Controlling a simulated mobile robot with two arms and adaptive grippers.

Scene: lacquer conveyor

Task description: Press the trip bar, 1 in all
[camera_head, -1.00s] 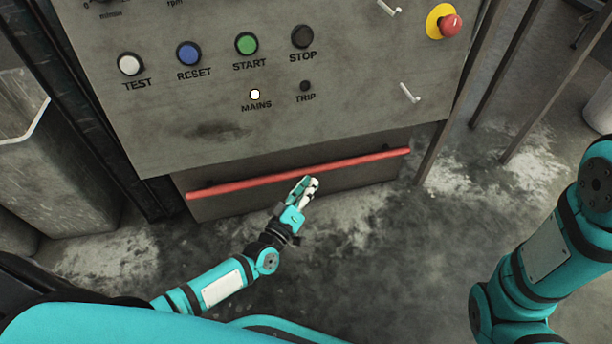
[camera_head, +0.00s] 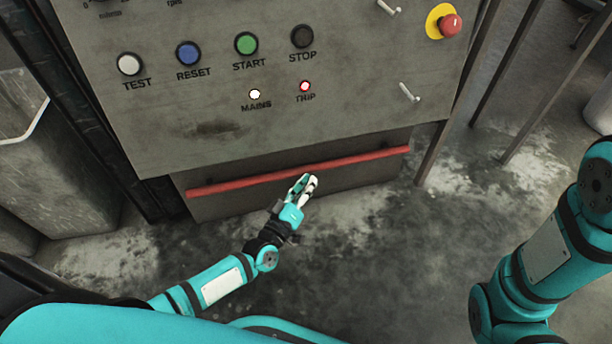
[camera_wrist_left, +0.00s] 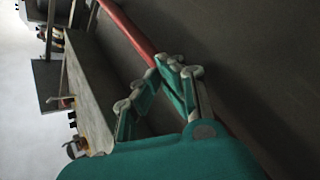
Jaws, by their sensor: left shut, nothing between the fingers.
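The trip bar (camera_head: 240,183) is a long red rod across the lower front of the grey machine, below the control panel (camera_head: 340,117). My left gripper (camera_head: 304,180) is shut and empty, its fingertips at or just in front of the bar's middle; I cannot tell whether they touch. In the left wrist view the bar (camera_wrist_left: 128,30) runs from the top down behind the fingers of my left gripper (camera_wrist_left: 165,66). The TRIP lamp (camera_head: 305,86) glows red, and the MAINS lamp (camera_head: 255,94) glows white. My right gripper is not in view.
Above the bar are the TEST (camera_head: 129,64), RESET (camera_head: 188,53), START (camera_head: 246,43) and STOP (camera_head: 302,36) buttons. A red emergency knob (camera_head: 450,25) sits at the upper right. Metal posts (camera_head: 465,95) stand right of the machine. The stained floor (camera_head: 350,260) in front is clear.

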